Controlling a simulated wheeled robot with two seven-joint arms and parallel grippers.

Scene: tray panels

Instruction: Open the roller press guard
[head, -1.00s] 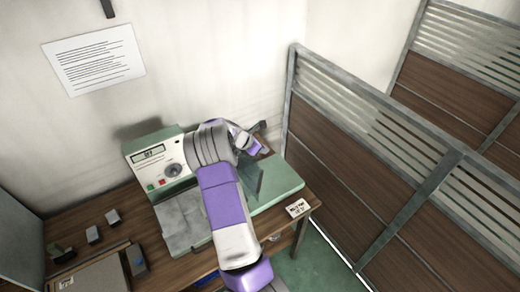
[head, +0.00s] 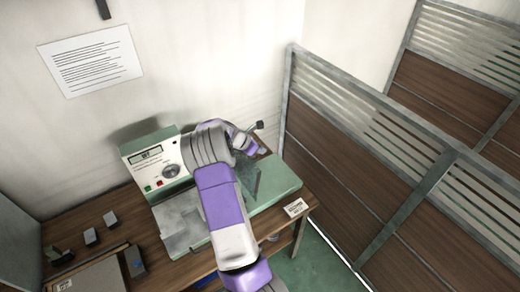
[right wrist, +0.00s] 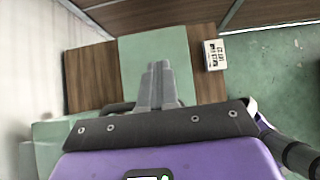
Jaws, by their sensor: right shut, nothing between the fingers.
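The roller press (head: 150,160) stands on a wooden bench against the wall, with a pale control panel, a display, a round knob and small buttons. Its green bed (head: 276,188) extends right; the bed also shows in the right wrist view (right wrist: 155,52). A dark greenish panel (head: 247,180), perhaps the guard, stands beside my forearm, which hides much of the press. My right gripper (head: 262,150) is over the far side of the press. In the right wrist view its fingers (right wrist: 158,68) are together and empty above the bed. A grey bar, perhaps a handle, shows partly beside them. My left gripper is out of view.
A black knob (head: 259,125) stands behind my right gripper. Several small blocks and a board (head: 95,275) lie at left. A partition (head: 370,160) bounds the right side.

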